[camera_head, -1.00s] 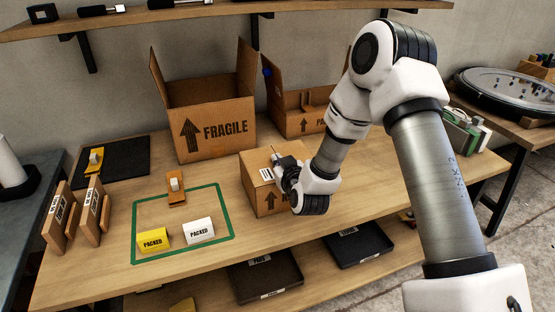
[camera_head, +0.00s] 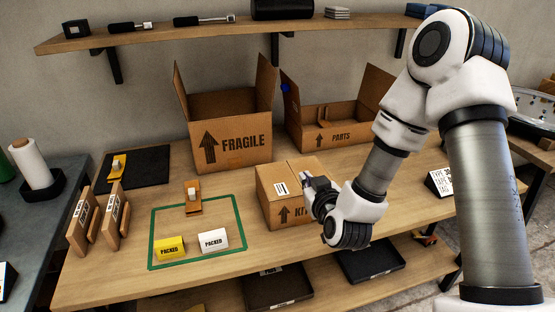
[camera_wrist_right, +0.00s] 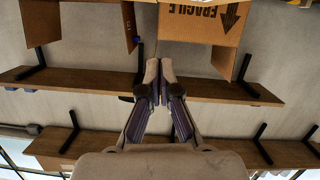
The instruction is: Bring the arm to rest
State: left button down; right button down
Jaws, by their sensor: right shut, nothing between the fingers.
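My right arm comes in from the right in the head view. Its gripper (camera_head: 315,190) is at the right side of the closed cardboard KIT box (camera_head: 283,196) and hides part of it. I cannot tell whether it touches the box. In the right wrist view the fingers (camera_wrist_right: 159,78) are together with nothing between them. That view is upside down and looks toward the wall and shelves. My left gripper is not in view.
The open FRAGILE box (camera_head: 232,142) and open PARTS box (camera_head: 325,133) stand behind on the wooden table. A green outlined area (camera_head: 152,235) holds a yellow PACKED card (camera_head: 169,248) and a white one (camera_head: 213,241). A wall shelf (camera_head: 180,37) runs above.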

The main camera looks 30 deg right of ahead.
jog(key=s+a+f+n+g+y+p, duration=0.2)
jog(key=s+a+f+g+p, duration=0.15)
jog(key=s+f, duration=0.45)
jog(key=s+a+f+n+g+y+p, duration=0.15)
jog(key=s+a+f+g, duration=0.3)
jog(key=f, duration=0.75)
jog(key=s+a+f+g, duration=0.1)
jog(key=s+f+g, duration=0.1)
jog(key=s, duration=0.3)
jog(key=s+a+f+m+g, duration=0.1)
jog(key=s+f+g, duration=0.1)
jog(key=s, duration=0.3)
jog(key=s+a+f+m+g+p, duration=0.1)
jog(key=s+f+g, duration=0.1)
jog(key=s, duration=0.3)
jog(key=shift+s+a+f+g+y, duration=0.2)
jog(key=shift+s+g+y, duration=0.15)
jog(key=shift+g, duration=0.15)
